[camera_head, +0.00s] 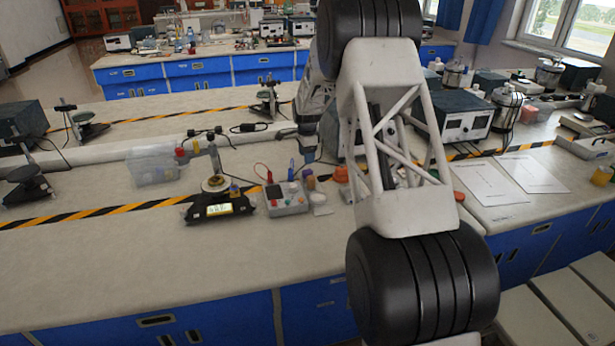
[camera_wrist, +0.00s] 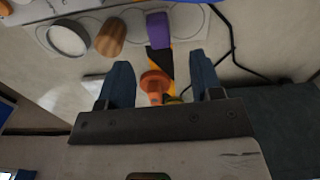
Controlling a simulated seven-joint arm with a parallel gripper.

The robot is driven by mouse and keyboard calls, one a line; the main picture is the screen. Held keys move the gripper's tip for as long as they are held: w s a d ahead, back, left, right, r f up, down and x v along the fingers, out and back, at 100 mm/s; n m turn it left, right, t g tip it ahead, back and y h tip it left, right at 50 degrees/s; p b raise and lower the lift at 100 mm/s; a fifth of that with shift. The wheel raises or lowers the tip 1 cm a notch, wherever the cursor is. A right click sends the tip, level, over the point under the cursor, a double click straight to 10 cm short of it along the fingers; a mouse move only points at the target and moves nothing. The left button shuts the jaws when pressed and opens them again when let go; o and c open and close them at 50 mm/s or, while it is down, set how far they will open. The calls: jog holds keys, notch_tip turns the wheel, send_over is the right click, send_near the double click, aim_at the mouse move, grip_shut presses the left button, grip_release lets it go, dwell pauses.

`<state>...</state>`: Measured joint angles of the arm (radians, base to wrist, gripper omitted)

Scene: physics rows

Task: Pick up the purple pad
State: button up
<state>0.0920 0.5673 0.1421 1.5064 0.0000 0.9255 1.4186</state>
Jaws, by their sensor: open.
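The purple pad (camera_wrist: 158,30) is a small block in the wrist view, near the top middle, beyond my fingertips. My gripper (camera_wrist: 160,62) is open, with one blue-grey finger on each side. Nothing is held by the fingers, and the pad is apart from them. An orange knobbed piece (camera_wrist: 155,83) shows between the fingers, lower in the picture than the pad. In the head view my gripper is small and partly hidden near the small items on the bench.
A wooden cylinder (camera_wrist: 111,38) and a white round dish (camera_wrist: 68,38) stand left of the pad. A dark cable (camera_wrist: 232,45) runs at right. In the head view a grey control box (camera_head: 286,199) and a black scale (camera_head: 218,208) stand nearby. The bench front (camera_head: 130,265) is clear.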

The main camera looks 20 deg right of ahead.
aim_at(307, 171)
jog(key=shift+f, duration=1.2)
jog(key=shift+s+d+f, duration=0.1)
jog(key=shift+d+f, duration=0.05)
jog(key=shift+f, duration=2.45)
jog(key=c, duration=1)
jog(key=shift+r, duration=5.05)
